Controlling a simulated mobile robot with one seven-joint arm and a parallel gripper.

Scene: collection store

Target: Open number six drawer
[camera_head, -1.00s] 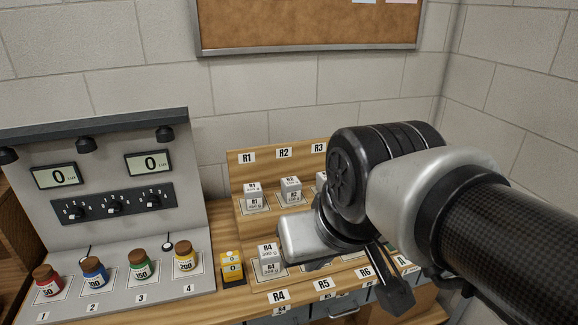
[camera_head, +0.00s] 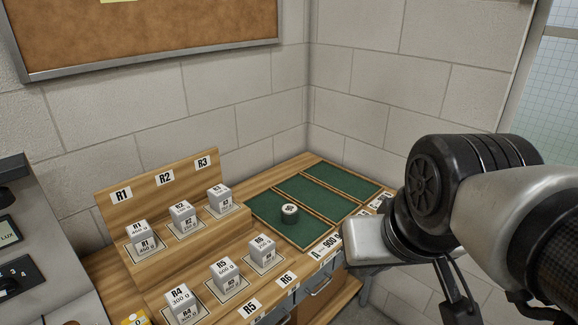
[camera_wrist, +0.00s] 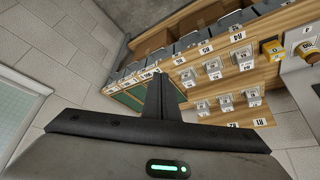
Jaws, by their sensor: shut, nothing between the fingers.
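Grey drawer fronts sit under the front edge of the wooden bench. In the head view one drawer (camera_head: 318,287) shows with a pale handle, and part of another is cut off at the bottom edge. The wrist view shows a row of grey drawers (camera_wrist: 190,40) along the bench. My gripper (camera_head: 458,306) is at the right of the head view, in front of and apart from the bench. In the wrist view my gripper (camera_wrist: 164,96) has its fingers together, with nothing held.
White weight blocks R1 to R6, including R6 (camera_head: 262,252), stand on a stepped wooden rack (camera_head: 150,192). A round piece (camera_head: 290,213) rests on a green panel (camera_head: 275,207) at the bench's right end. Brick walls close the corner behind. Open floor shows right of the bench.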

